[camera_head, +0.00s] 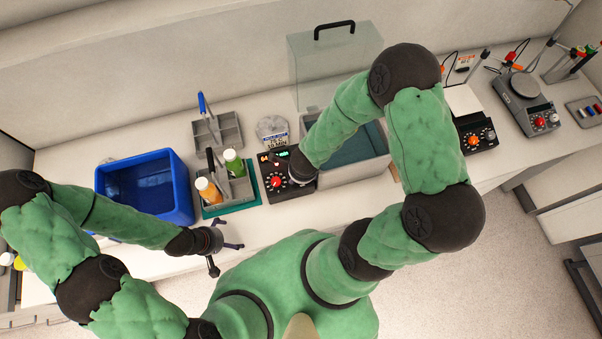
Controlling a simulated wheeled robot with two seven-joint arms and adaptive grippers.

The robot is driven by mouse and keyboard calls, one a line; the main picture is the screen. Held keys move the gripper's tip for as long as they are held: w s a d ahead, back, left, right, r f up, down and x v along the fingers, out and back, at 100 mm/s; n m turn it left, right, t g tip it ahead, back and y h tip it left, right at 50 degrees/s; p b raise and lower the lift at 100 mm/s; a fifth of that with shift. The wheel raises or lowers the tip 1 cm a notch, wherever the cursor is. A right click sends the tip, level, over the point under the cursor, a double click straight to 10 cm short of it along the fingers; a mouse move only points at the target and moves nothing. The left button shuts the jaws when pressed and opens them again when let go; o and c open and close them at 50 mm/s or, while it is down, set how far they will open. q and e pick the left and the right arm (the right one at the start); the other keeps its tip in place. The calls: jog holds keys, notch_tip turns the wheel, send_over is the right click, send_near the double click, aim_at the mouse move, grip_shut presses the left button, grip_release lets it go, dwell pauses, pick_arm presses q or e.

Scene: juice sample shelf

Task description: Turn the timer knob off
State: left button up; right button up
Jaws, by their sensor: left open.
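A black control box (289,190) with a red knob (277,181) and small lit red and green displays stands at the front of the bench, left of the clear-walled tank. Another black box with an orange knob (474,140) stands to the right of the tank. I cannot tell from the labels which knob is the timer's. My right gripper (301,172) is over the right part of the first box, beside the red knob; its wrist hides its fingers and part of the box. My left gripper (229,259) is open and empty in front of the bench edge.
The water tank (345,175) lies under my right arm. A hotplate device (522,95) stands far right.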

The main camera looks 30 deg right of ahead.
grip_shut()
pick_arm(q)
jog(key=shift+r+p, duration=0.3)
jog(key=shift+r, duration=0.05)
pick_arm(e)
jog(key=shift+r+n, duration=0.1)
jog(key=shift+n, duration=0.3)
pick_arm(q)
notch_tip(320, 180, up, 3)
jog(key=p, duration=0.2)
jog(key=shift+a+f+p, duration=0.1)
jog(key=shift+f+p, duration=0.1)
jog(key=shift+p, duration=0.1)
pick_arm(e)
jog(key=n, duration=0.4)
jog(key=shift+n, duration=0.4)
jog(key=n+p, duration=0.1)
jog(key=n, duration=0.2)
jog(key=shift+p, duration=0.3)
pick_arm(q)
jog(key=shift+r+p, duration=0.55)
jog(key=shift+r, duration=0.8)
pick_arm(e)
jog(key=shift+w+n, duration=0.15)
jog(key=shift+n, duration=1.45)
jog(key=shift+d, duration=0.1)
